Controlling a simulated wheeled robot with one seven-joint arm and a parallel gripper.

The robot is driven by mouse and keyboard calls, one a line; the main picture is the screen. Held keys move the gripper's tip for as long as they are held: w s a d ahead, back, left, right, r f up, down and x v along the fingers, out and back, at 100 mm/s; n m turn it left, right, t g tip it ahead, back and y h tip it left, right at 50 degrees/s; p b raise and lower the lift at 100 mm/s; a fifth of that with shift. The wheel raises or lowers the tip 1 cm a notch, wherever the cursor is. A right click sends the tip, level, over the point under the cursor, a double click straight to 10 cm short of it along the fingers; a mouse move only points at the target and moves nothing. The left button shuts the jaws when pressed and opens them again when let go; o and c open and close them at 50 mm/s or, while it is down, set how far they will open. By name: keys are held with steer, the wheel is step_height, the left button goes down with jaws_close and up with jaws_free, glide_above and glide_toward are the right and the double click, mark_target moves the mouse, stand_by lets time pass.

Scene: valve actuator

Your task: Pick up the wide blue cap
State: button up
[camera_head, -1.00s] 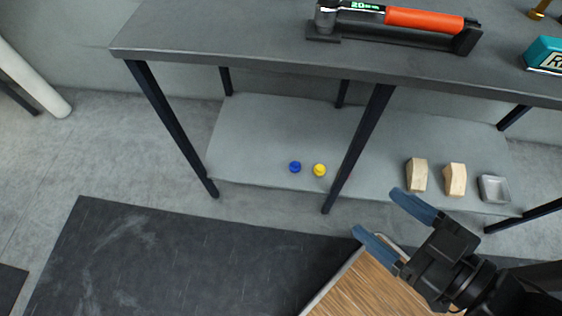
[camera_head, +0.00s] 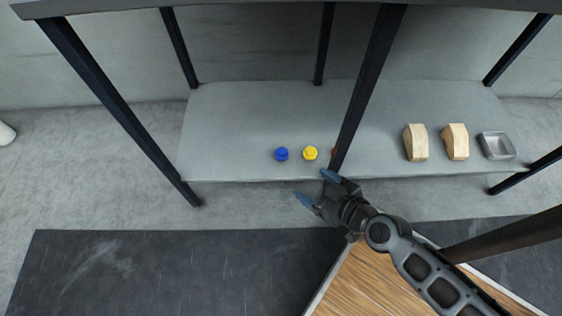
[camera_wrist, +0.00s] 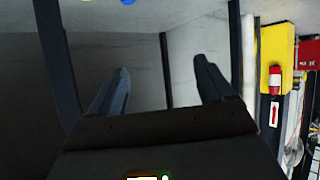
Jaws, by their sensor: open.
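The blue cap (camera_head: 281,154) sits on the grey lower shelf (camera_head: 232,125) of the bench, near its front edge. In the wrist view the blue cap (camera_wrist: 127,2) is cut off by the top edge. A yellow cap (camera_head: 310,153) stands just to its right. My gripper (camera_head: 316,186) is open and empty, in front of the shelf edge, below and to the right of the blue cap. Its two blue fingers show spread apart in the wrist view (camera_wrist: 160,82), with nothing between them.
A dark bench leg (camera_head: 362,100) rises right of the caps, close to my gripper. A small reddish thing (camera_head: 333,152) is partly hidden by that leg. Two wooden blocks (camera_head: 415,143) and a metal tray (camera_head: 497,145) sit farther right. The shelf left of the blue cap is clear.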

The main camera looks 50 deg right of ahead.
steer(key=b, duration=0.7)
glide_toward(284, 153)
steer(key=s+a, duration=0.2)
steer(key=a, duration=0.1)
steer(key=shift+t, duration=0.6)
steer(key=w+d, duration=0.1)
steer(key=w+d+f+b, duration=0.1)
steer(key=w, duration=0.1)
steer(key=w+d+f+b, duration=0.1)
steer(key=d, duration=0.1)
steer(key=shift+w+d+f, duration=0.1)
steer(key=shift+w+f, duration=0.05)
steer(key=shift+w, duration=0.2)
steer(key=shift+x, duration=1.1)
steer(key=b+x, duration=0.1)
steer(key=x, duration=0.4)
steer(key=shift+w+f, duration=0.1)
steer(key=shift+w, duration=0.2)
steer(key=c, duration=1)
